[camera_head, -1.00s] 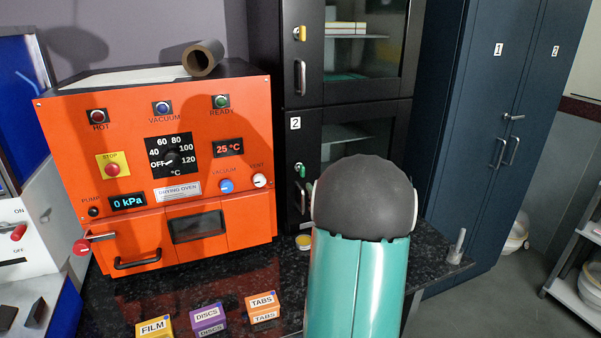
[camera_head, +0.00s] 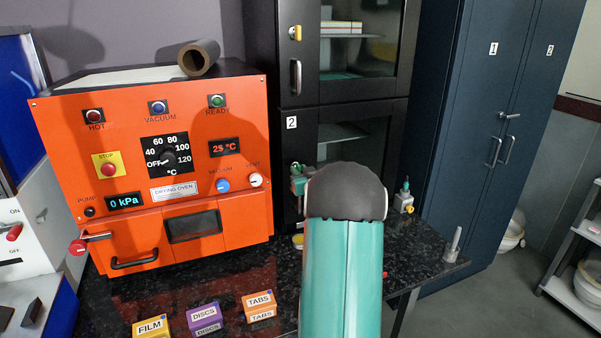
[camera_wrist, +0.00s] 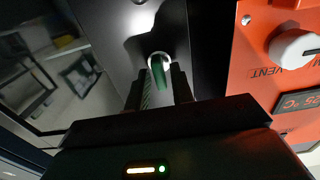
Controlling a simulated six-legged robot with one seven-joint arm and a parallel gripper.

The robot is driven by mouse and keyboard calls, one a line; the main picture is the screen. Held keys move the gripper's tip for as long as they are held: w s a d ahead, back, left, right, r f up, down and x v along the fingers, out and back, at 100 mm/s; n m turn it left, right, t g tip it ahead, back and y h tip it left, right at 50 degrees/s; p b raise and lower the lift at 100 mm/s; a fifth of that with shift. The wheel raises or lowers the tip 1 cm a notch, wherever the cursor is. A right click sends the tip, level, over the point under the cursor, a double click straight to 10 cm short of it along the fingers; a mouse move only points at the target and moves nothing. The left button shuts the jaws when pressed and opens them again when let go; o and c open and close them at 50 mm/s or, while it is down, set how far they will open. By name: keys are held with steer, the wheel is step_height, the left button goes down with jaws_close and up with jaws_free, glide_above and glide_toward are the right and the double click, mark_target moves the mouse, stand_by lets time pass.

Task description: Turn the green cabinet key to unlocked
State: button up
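The green key (camera_wrist: 167,78) hangs from a round silver lock on the dark cabinet front in the wrist view. In the head view the green key (camera_head: 296,167) shows at the left edge of the lower door marked 2 (camera_head: 340,135). My gripper (camera_wrist: 158,82) has its two dark fingers apart, one on each side of the key. I cannot tell whether the right finger touches the key. In the head view my arm covers part of the lower door, and the fingers are hard to make out.
An orange drying oven (camera_head: 120,190) stands close left of the lock; its white vent knob (camera_wrist: 293,48) is near in the wrist view. An upper door has a yellow key (camera_head: 295,33) and a handle (camera_head: 295,77). Small labelled boxes (camera_head: 204,318) stand on the dark counter (camera_head: 425,250).

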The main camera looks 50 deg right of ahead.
jaws_close()
steer(key=shift+n, duration=0.4)
steer(key=n, duration=1.7)
steer(key=shift+w+a+f, duration=0.1)
steer(key=shift+a+f, duration=0.05)
steer(key=shift+a, duration=0.05)
stand_by(0.3)
